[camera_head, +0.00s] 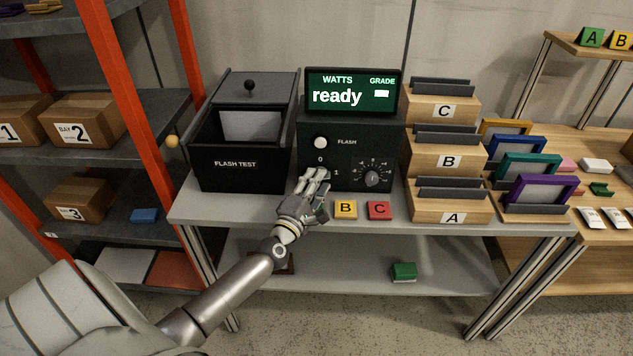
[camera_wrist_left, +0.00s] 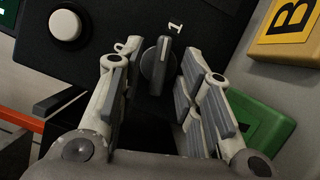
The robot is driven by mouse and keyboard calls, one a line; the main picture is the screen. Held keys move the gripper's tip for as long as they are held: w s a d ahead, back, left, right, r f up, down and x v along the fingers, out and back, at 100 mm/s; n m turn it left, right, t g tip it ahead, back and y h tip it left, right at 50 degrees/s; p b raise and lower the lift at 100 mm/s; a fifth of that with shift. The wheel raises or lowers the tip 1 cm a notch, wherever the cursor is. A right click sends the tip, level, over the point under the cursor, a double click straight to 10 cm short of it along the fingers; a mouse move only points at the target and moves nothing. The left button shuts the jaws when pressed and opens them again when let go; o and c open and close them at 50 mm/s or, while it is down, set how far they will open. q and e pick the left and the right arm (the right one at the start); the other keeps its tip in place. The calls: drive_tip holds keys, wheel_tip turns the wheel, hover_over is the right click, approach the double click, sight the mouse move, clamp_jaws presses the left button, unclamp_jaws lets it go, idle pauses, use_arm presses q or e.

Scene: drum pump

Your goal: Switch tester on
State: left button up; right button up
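The tester (camera_head: 345,130) is a black box on the table with a green screen (camera_head: 351,92) reading "ready", with "WATTS" and "GRADE" above. Its white round FLASH button (camera_head: 320,143) also shows in the left wrist view (camera_wrist_left: 66,27). My left gripper (camera_head: 318,178) is at the tester's lower front, below the button. In the left wrist view its fingers (camera_wrist_left: 165,85) are open, one on either side of a dark rotary switch knob (camera_wrist_left: 155,66). The knob's white line points near the "1" mark. Contact with the knob is unclear. My right gripper is out of view.
An open black FLASH TEST box (camera_head: 235,166) stands left of the tester. A dial (camera_head: 372,173) is on the tester's right front. Yellow B (camera_head: 345,209) and red C (camera_head: 379,210) blocks lie in front. Wooden bins (camera_head: 450,210) stand at right.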

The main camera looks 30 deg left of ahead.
use_arm(q)
drive_tip(key=shift+w, duration=0.3)
drive_tip(key=shift+c, duration=0.5)
clamp_jaws()
drive_tip(key=m+p, duration=0.1)
drive_tip(key=p, duration=0.2)
drive_tip(key=shift+r+m+g+p, duration=0.3)
drive_tip(key=shift+r+g+p, duration=0.1)
drive_tip(key=shift+f+m+p, duration=0.2)
drive_tip(key=shift+m+p, duration=0.3)
drive_tip(key=shift+p, duration=0.15)
drive_tip(key=shift+f, duration=0.1)
